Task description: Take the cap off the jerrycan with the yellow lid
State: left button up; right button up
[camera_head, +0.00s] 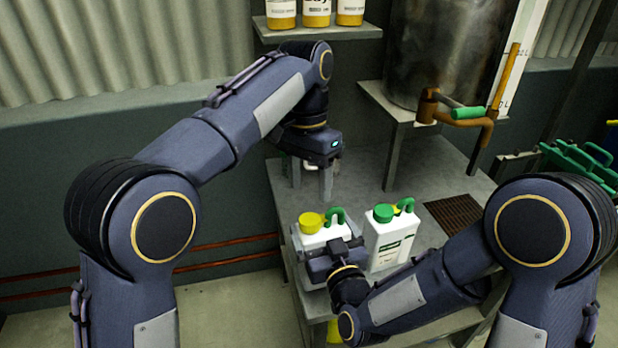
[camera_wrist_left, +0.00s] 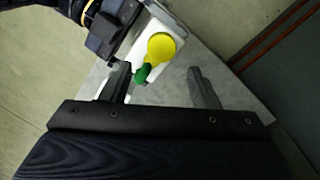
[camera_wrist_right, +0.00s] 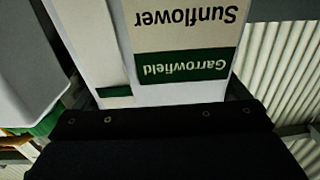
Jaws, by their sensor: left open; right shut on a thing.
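The jerrycan with the yellow lid (camera_head: 320,241) is white with a green handle (camera_head: 336,214) and stands on the grey metal table. Its yellow cap (camera_head: 311,222) is on top; it also shows in the left wrist view (camera_wrist_left: 161,46). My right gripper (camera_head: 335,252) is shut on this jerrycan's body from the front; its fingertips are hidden. The right wrist view shows its white-and-green label (camera_wrist_right: 185,45) close up. My left gripper (camera_head: 311,182) is open and empty, above and behind the jerrycan, fingers pointing down. In the left wrist view the cap lies beyond its fingers (camera_wrist_left: 160,85).
A second white jerrycan with a green cap (camera_head: 392,240) stands just right of the first. A metal tank with a brown tap (camera_head: 430,107) stands behind. A shelf with bottles (camera_head: 316,32) hangs above. The table (camera_head: 360,180) is bare behind the jerrycans, with a grate (camera_head: 455,214) at right.

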aim_at(311, 218)
pick_arm(q)
jog(key=shift+r+m, duration=0.15)
jog(key=shift+m, duration=0.85)
jog(key=shift+f, duration=0.2)
jog(key=f, duration=0.5)
jog(key=s+f, duration=0.1)
jog(key=f, duration=0.1)
jog(key=shift+d+f, duration=0.15)
jog(key=shift+f, duration=0.1)
jog(key=c, duration=1)
jog(key=shift+n, duration=0.7)
jog(key=shift+r, duration=0.2)
